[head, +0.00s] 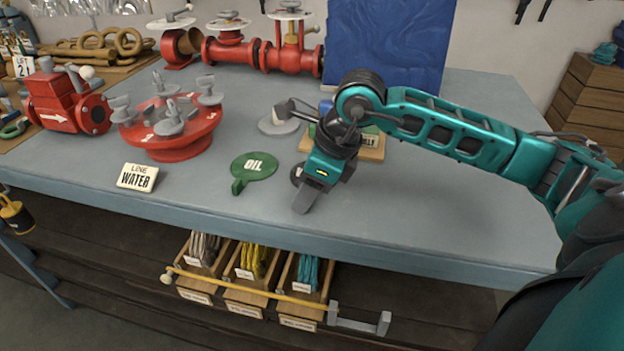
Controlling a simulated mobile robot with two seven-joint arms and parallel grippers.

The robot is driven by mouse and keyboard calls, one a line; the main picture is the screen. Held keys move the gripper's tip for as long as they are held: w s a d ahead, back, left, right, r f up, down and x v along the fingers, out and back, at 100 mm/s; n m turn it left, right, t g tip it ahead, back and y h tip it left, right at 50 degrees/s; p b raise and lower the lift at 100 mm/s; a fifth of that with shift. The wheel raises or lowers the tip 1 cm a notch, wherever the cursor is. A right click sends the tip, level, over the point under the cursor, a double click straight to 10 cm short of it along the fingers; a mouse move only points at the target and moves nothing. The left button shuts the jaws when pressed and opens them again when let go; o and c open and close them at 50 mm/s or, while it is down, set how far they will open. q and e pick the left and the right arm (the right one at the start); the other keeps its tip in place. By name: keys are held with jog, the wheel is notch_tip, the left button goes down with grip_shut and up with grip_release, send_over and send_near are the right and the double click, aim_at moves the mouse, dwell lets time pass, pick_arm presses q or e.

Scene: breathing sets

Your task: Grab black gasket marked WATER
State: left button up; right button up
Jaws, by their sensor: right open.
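My right gripper (306,196) reaches down over the table in front of the wooden block, its grey finger pointing towards the front edge. It is open; nothing shows between its fingers. A small dark round piece with a pale mark (296,174) shows just left of the gripper, mostly hidden by it. I cannot read its mark or tell whether the gripper touches it. A green paddle-shaped gasket marked OIL (254,166) lies flat to the left. A white sign reading LINE WATER (137,177) stands near the table's front left. My left gripper is not in view.
A red round flange with grey clamps (168,134) and a red valve (62,105) stand at the left. A red pipe assembly (265,52) is at the back. A wooden block (372,147) sits behind the gripper. Bins (245,285) are below. The table (450,225) is clear front right.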

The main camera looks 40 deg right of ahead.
jog(key=c, duration=0.6)
grip_shut()
jog(key=shift+r, duration=0.15)
